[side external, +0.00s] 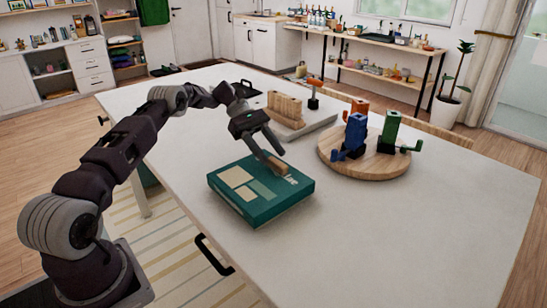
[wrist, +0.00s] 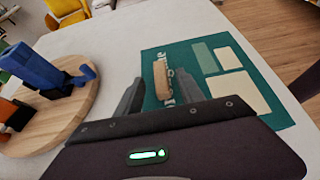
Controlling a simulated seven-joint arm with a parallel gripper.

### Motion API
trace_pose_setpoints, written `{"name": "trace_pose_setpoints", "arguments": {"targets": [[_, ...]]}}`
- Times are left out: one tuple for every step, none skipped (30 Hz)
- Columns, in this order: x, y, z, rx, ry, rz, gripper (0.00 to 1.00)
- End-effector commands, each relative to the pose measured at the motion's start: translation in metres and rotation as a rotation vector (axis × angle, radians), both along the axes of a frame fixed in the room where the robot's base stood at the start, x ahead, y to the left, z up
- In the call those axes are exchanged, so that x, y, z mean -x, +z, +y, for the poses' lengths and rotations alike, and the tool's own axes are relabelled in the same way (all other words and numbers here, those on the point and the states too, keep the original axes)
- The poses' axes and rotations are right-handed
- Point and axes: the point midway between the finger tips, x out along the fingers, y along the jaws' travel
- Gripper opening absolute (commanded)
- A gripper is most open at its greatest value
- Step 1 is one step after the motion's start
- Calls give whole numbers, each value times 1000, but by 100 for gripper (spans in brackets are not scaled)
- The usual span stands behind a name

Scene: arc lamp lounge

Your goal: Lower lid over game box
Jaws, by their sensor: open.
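The teal game box (side external: 245,205) lies on the white table with its lid on top, flat as far as I can see. Pale panels, white lettering and a wooden handle (side external: 277,166) mark the lid. In the wrist view the lid (wrist: 195,62) fills the right middle, with its handle (wrist: 161,80) near the left edge. My gripper (side external: 273,156) is above the handle, fingers pointing down. In the wrist view my gripper (wrist: 160,90) is open, one finger on each side of the handle, with gaps showing. The seam between lid and box is too small to make out.
A round wooden board (side external: 345,168) with blue, green and orange pieces stands right of the box. Behind is a pale tray (side external: 300,128) with a wooden block. A dark handle (side external: 213,254) sits at the table's near edge. The table's front right is clear.

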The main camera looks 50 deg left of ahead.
Motion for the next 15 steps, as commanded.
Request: {"name": "trace_pose_setpoints", "arguments": {"targets": [[0, 4, 8, -4, -1, -3, 45], [0, 16, 6, -3, -1, -4, 45], [0, 27, 6, -3, -2, -4, 45], [0, 35, 6, -4, -1, -4, 45], [0, 41, 6, -3, -2, -4, 45], [0, 50, 6, -3, -1, -3, 45], [0, 55, 6, -4, -1, -3, 45], [0, 60, 6, -3, -1, -3, 45], [0, 65, 6, -2, -2, -1, 45], [0, 68, 6, -2, -1, -2, 45], [0, 70, 6, -2, -1, -2, 45], [0, 72, 5, -1, -2, -1, 45], [1, 73, 5, -1, -1, 0, 45], [1, 74, 5, 0, -1, 0, 45], [1, 74, 5, 0, -2, 1, 45]]}}
